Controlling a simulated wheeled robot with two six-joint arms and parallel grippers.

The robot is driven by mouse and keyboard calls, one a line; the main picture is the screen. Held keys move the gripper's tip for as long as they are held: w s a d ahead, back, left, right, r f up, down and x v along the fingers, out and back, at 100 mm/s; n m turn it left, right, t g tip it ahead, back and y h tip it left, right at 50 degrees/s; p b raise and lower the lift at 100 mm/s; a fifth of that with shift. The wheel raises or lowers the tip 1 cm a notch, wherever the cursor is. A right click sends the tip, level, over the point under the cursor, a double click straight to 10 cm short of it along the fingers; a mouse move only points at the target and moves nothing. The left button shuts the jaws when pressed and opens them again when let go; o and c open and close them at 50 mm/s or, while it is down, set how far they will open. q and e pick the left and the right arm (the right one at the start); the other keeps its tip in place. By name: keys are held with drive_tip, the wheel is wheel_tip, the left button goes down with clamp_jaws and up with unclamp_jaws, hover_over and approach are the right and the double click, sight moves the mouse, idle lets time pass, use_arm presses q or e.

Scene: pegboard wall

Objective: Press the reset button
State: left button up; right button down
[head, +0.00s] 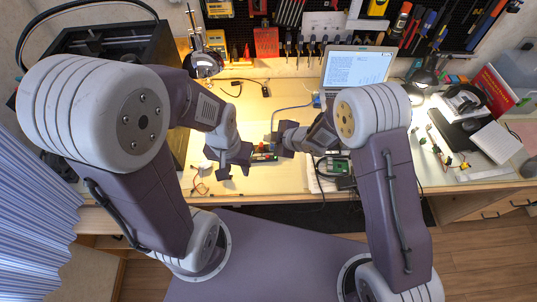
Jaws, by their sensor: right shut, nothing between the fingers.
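A small green circuit board (264,157) lies on the workbench mat between my two grippers. The reset button is too small to make out on it. My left gripper (234,169) is at the board's left side, its two fingers apart with nothing seen between them. My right gripper (277,143) is shut and empty, just above the board's upper right end in the picture. It hides part of that area, and I cannot tell whether it touches the board.
Another green board (338,165) with dark cables lies right of the mat. Loose wires (199,185) lie at left. The mat's back left is mostly clear.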

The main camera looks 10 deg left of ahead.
sight(267, 157)
drive_tip(key=shift+f, duration=0.1)
wheel_tip(267, 157, down, 9)
drive_tip(key=b, duration=0.7)
drive_tip(key=shift+b, duration=0.35)
idle(1.4)
drive_tip(key=shift+f+b, duration=0.25)
drive_tip(key=shift+b, duration=0.1)
